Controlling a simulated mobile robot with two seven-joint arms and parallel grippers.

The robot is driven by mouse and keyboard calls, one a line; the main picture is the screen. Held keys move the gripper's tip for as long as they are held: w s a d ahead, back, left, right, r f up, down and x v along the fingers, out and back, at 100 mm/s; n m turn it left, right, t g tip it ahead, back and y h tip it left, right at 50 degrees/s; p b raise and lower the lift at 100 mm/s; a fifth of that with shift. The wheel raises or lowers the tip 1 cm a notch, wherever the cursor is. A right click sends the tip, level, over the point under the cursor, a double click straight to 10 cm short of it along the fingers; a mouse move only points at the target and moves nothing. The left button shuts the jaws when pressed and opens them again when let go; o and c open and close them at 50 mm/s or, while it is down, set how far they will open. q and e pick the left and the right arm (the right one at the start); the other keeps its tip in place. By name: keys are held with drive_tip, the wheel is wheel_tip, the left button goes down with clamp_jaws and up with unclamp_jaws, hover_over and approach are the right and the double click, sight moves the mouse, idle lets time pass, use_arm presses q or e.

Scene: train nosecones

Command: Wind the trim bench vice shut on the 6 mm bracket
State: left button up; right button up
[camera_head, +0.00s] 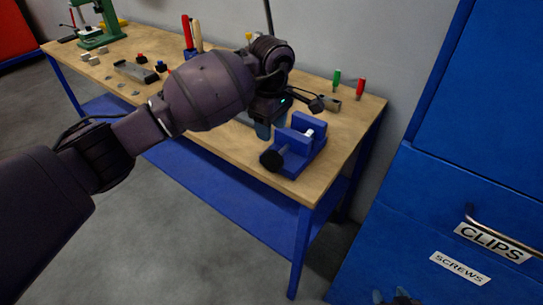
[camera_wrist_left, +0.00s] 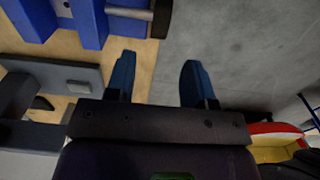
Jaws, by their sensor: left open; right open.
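The blue bench vice (camera_head: 312,150) stands on the right front corner of the wooden bench, its dark round handle end (camera_head: 270,160) facing the front edge. A small pale piece (camera_head: 308,133), perhaps the 6 mm bracket, shows at its jaws; I cannot tell whether it is gripped. My left gripper (camera_head: 271,128) is open beside the vice, on its left. In the left wrist view the gripper (camera_wrist_left: 158,65) is empty, with the vice (camera_wrist_left: 88,22) and its dark handle end (camera_wrist_left: 161,18) beyond the fingertips. My right gripper (camera_head: 398,298) barely shows at the bottom edge.
The wooden bench (camera_head: 225,142) holds a green press (camera_head: 103,25), a grey block (camera_head: 136,72), several small parts, and green (camera_head: 337,76) and red (camera_head: 360,86) handled tools. A blue cabinet (camera_head: 420,190) stands at right. A grey plate (camera_wrist_left: 70,76) lies left of my fingers.

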sight(277, 157)
use_arm(q)
wheel_tip(277, 157, down, 10)
idle(0.5)
drive_tip(key=shift+c, duration=0.3)
clamp_jaws()
drive_tip(key=shift+t+y, duration=0.3)
drive_tip(key=shift+y, duration=0.1)
drive_tip(key=shift+s+d+t+y+b, duration=0.15)
drive_tip(key=shift+t+y+b, duration=0.15)
drive_tip(key=shift+t+y, duration=0.3)
drive_tip(key=shift+s+d+t+y+b, duration=0.1)
drive_tip(key=shift+d+t+y+b, duration=0.1)
drive_tip(key=shift+t+y, duration=0.55)
drive_tip(key=shift+d+t+y+b, duration=0.15)
drive_tip(key=shift+t+y, duration=0.2)
drive_tip(key=shift+y, duration=0.7)
drive_tip(key=shift+a+f, duration=0.1)
